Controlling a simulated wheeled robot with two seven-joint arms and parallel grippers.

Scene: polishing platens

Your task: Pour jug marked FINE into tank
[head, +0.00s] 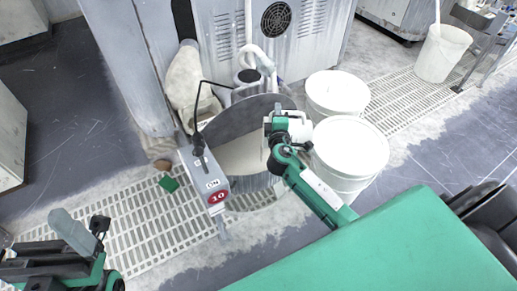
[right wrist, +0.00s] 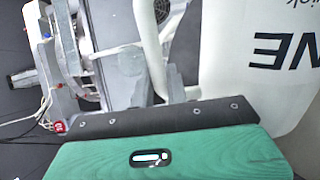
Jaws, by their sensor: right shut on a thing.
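The tank (head: 266,107) is a round grey vessel at the centre of the head view, with pale off-white contents (head: 243,155) inside. My right gripper (head: 284,124) is over the tank's right side, shut on a white jug. In the right wrist view the jug (right wrist: 235,85) fills the right side; its large black letters are upside down and cut off, with the final "NE" legible. In the head view the jug is mostly hidden by the gripper, so its tilt is hard to tell. My left gripper (head: 98,228) is low at the left, away from the tank; its jaws are unclear.
Two white lidded buckets (head: 350,146) stand right of the tank. A control box (head: 208,180) with a red "10" stands at its left. A beige sack-like thing (head: 184,82) leans against the grey cabinet (head: 220,30) behind. A white bin (head: 442,55) is far right. Floor grating runs below.

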